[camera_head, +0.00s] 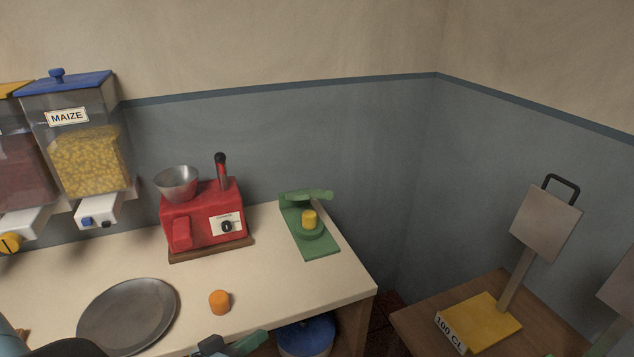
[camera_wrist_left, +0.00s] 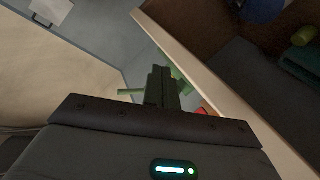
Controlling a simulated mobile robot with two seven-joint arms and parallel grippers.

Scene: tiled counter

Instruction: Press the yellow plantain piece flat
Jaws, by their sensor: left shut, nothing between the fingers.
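The yellow plantain piece (camera_head: 309,218) stands upright on the round pad of a green press (camera_head: 322,245) at the counter's far right end. The press's upper plate (camera_head: 305,195) is raised behind the piece and apart from it. My left gripper (camera_head: 250,343) shows at the bottom edge of the head view, in front of the counter and well short of the press. In the left wrist view its fingers (camera_wrist_left: 162,88) are shut and empty. Green parts, probably of the press, show partly hidden behind them. My right gripper is not in view.
An orange piece (camera_head: 219,302) and a grey plate (camera_head: 128,315) lie near the counter's front. A red machine (camera_head: 205,220) with a metal bowl stands left of the press. Free counter lies between the orange piece and the press.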

